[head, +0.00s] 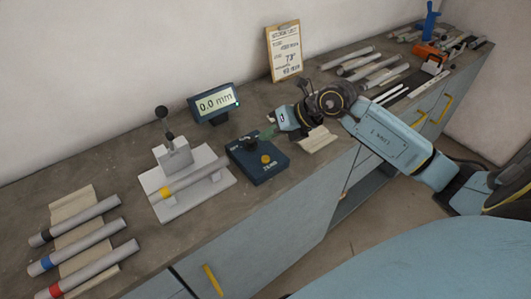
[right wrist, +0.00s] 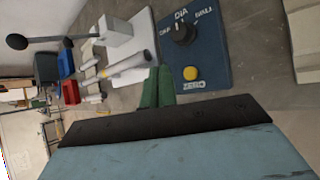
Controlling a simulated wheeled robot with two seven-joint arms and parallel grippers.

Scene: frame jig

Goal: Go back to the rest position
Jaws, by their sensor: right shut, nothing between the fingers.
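I cannot tell whether the fingers touch the box. My left gripper is not in view.
Left of the box a white gauge stand (head: 176,160) holds a yellow-banded grey tube (head: 190,180). A display (head: 214,103) reads 0.0 mm. Several banded tubes (head: 82,240) lie at left. A clipboard (head: 284,52) leans on the wall. Tubes and tools crowd the bench's right end.

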